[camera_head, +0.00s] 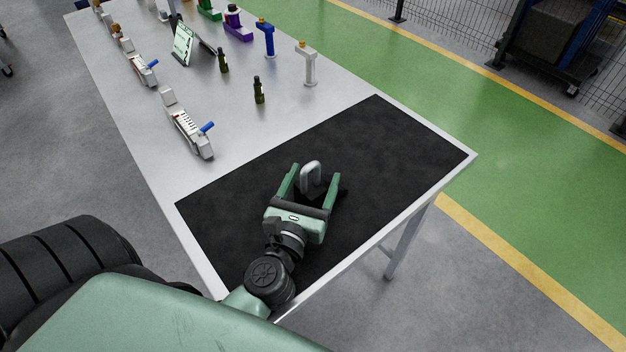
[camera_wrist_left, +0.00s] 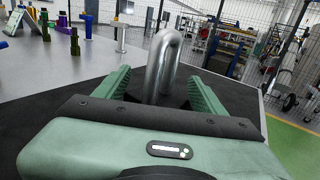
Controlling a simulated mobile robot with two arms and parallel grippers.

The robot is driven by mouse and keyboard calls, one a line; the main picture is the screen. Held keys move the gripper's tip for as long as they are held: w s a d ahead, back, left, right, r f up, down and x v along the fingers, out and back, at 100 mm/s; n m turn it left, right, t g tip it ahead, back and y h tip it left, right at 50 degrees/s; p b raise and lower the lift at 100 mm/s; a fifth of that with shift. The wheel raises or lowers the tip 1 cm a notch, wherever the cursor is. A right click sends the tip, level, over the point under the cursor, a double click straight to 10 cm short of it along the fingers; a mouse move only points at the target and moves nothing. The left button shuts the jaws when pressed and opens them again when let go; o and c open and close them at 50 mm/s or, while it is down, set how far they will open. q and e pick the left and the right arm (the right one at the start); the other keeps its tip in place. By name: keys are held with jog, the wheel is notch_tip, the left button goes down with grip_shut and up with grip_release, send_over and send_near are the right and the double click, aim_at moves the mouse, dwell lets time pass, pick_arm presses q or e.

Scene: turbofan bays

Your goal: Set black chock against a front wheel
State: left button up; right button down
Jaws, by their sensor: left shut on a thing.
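The black chock (camera_head: 342,190) is at the black mat on the near end of the table, mostly hidden by my left gripper and hard to tell from the dark mat. Its upright silver loop handle (camera_head: 311,173) stands between the fingers of my left gripper (camera_head: 312,184). In the left wrist view the handle (camera_wrist_left: 162,65) rises between the two green fingers (camera_wrist_left: 160,88). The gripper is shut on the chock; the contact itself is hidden. I cannot tell whether the chock touches the mat. My right gripper is out of view. I cannot make out the front wheel for certain.
The black mat (camera_head: 405,145) is otherwise clear. Beyond it on the grey table (camera_head: 225,95) stand dark bottles (camera_head: 259,92), a white stand (camera_head: 307,64), a blue stand (camera_head: 266,38) and grey tools with blue handles (camera_head: 186,123). A green floor lane (camera_head: 430,80) runs to the right.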

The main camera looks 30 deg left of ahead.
pick_arm(q)
jog(key=o, duration=1.9)
jog(key=shift+f, duration=0.1)
